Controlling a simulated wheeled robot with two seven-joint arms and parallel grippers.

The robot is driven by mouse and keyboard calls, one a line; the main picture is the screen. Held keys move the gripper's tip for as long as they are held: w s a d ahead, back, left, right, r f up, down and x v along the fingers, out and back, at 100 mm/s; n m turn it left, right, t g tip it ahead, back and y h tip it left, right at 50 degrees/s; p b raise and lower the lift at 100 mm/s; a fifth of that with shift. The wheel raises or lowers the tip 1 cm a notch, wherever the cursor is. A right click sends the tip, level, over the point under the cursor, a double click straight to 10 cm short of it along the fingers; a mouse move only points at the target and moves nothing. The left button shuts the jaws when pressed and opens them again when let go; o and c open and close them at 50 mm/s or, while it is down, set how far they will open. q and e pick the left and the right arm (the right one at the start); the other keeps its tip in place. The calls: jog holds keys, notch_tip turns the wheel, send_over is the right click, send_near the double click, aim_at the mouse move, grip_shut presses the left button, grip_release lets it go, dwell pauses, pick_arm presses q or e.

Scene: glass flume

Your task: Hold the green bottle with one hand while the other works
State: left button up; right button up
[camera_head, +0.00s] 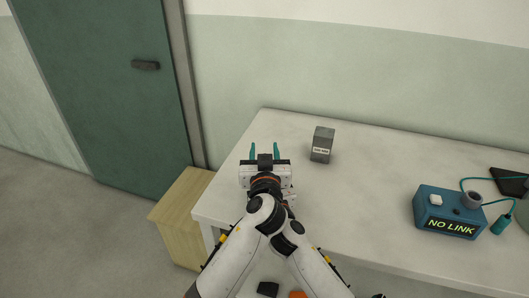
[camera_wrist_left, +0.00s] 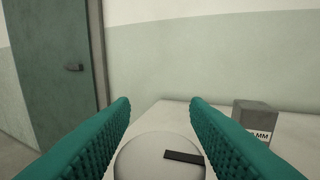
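I cannot make out a green bottle in either view. My left gripper (camera_head: 265,150) is above the left end of the pale table (camera_head: 345,190), with its teal fingers pointing toward the wall. The fingers are spread apart with nothing held between them. They also show on both sides of the left wrist view (camera_wrist_left: 160,105). A pale rounded surface with a dark bar shows low between them there; I cannot tell what it is. My right gripper cannot be seen.
A grey labelled block (camera_head: 322,145) stands right of the left gripper, also in the wrist view (camera_wrist_left: 256,118). A blue box (camera_head: 447,212) reading "NO LINK" and a teal cabled plug (camera_head: 502,224) lie at right. A wooden box (camera_head: 180,215) stands left of the table. The table's middle is clear.

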pick_arm(q)
jog(key=shift+o, duration=0.7)
jog(key=shift+f, duration=0.1)
jog(key=shift+s, duration=0.1)
jog(key=shift+s, duration=0.2)
jog(key=s, duration=1.1)
jog(key=shift+s, duration=0.3)
jog(key=shift+w, duration=0.1)
